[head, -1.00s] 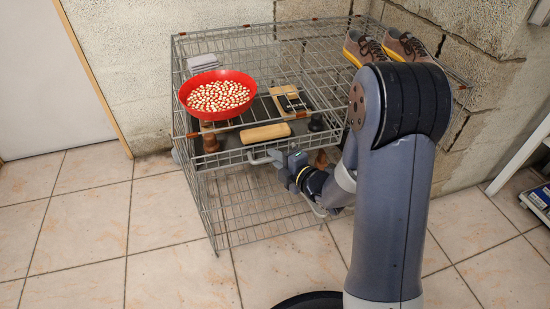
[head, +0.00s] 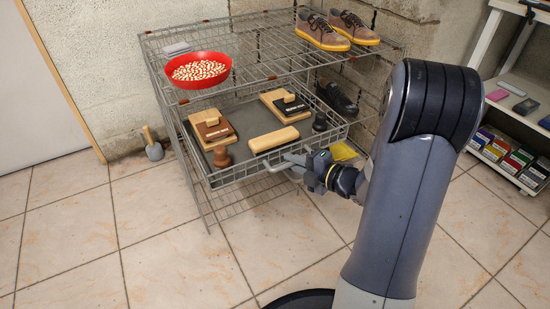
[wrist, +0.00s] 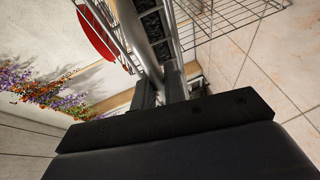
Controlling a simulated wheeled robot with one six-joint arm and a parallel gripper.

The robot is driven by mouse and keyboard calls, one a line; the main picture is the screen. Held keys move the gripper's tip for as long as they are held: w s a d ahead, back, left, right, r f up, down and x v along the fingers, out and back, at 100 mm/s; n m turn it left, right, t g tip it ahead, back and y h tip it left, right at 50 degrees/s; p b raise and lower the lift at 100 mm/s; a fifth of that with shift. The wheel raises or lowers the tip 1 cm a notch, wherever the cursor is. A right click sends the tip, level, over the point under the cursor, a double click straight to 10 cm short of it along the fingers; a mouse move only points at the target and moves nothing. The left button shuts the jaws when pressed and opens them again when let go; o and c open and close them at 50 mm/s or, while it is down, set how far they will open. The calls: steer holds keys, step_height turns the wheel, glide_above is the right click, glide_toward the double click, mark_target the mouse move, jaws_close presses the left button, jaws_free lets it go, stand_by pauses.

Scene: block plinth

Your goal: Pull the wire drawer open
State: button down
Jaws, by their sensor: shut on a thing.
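The wire drawer (head: 240,173) stands part way out of the front of the wire rack, below its top shelf. It holds brushes and wooden blocks on a dark liner. Its pale handle (head: 284,166) is on the front. My gripper (head: 303,160) is at this handle, shut on it; my arm comes in from the right. In the wrist view, the two dark fingers (wrist: 160,88) are close together against the rack's wires, and the grip itself is partly hidden.
A red bowl (head: 197,70) of pale pieces and a pair of brown shoes (head: 335,29) sit on the rack's top shelf. A white shelf unit (head: 508,168) stands at the right. The tiled floor in front is open.

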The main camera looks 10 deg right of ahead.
steer(key=shift+s+d, duration=0.2)
steer(key=shift+s, duration=0.6)
steer(key=shift+s+d, duration=0.25)
steer(key=shift+s, duration=0.5)
steer(key=shift+s+d, duration=0.2)
steer(key=shift+s, duration=0.6)
steer(key=c, duration=1.5)
jaws_free()
steer(key=p+v, duration=0.2)
steer(key=v, duration=0.8)
steer(key=shift+s+d+p, duration=0.25)
steer(key=shift+s+p, duration=0.05)
